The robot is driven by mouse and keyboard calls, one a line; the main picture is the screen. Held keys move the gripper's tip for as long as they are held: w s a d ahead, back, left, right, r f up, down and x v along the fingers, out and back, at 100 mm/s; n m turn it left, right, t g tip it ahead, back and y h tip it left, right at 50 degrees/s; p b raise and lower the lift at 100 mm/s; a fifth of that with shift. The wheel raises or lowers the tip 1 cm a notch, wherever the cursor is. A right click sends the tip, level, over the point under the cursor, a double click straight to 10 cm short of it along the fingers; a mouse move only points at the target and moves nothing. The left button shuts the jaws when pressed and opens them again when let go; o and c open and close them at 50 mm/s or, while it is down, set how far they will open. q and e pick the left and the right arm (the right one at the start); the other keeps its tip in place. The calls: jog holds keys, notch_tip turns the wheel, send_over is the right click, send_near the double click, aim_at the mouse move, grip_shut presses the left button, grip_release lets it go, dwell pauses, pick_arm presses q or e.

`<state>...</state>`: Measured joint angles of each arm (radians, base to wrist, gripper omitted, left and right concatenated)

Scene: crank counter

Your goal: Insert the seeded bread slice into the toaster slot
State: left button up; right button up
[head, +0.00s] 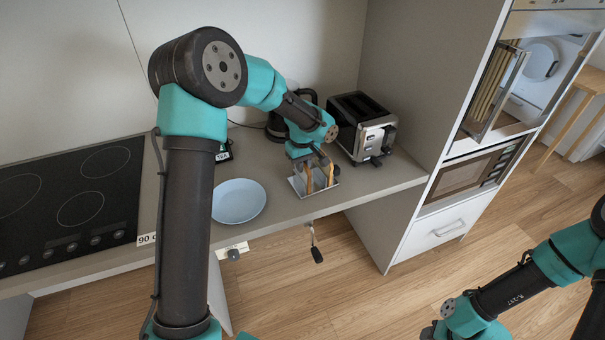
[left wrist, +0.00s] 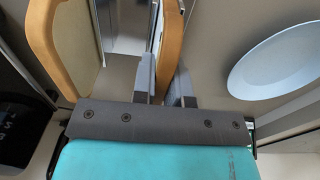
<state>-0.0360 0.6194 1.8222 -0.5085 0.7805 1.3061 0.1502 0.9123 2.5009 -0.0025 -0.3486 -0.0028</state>
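Two upright bread slices (head: 309,180) stand in a light rack (head: 298,189) near the counter's front edge. I cannot tell which is seeded. My left gripper (head: 316,163) points down at the rack from above. In the left wrist view, its fingers (left wrist: 165,82) are apart, with one slice (left wrist: 170,35) edge-on between them; a gap seems to show on its right side. The other slice (left wrist: 65,45) is left of the fingers. The black and silver toaster (head: 374,135) stands behind and right of the rack. My right gripper (head: 434,331) is at the bottom edge, its fingers unclear.
A pale blue plate (head: 239,201) lies left of the rack. A dark kettle (head: 275,126) and a small display device (head: 223,152) stand behind. A crank handle (head: 316,253) hangs below the counter front. A tall cabinet wall (head: 415,90) bounds the right side.

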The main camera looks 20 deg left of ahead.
pick_arm(q)
grip_shut()
jog(key=shift+r, duration=4.35)
jog(key=s+d+r+m, duration=0.5)
jog(key=d+r+m, duration=0.3)
jog(key=r+m, duration=0.1)
jog(key=shift+s+r+m, duration=0.15)
jog(key=shift+r+m, duration=0.05)
jog(key=shift+m, duration=0.4)
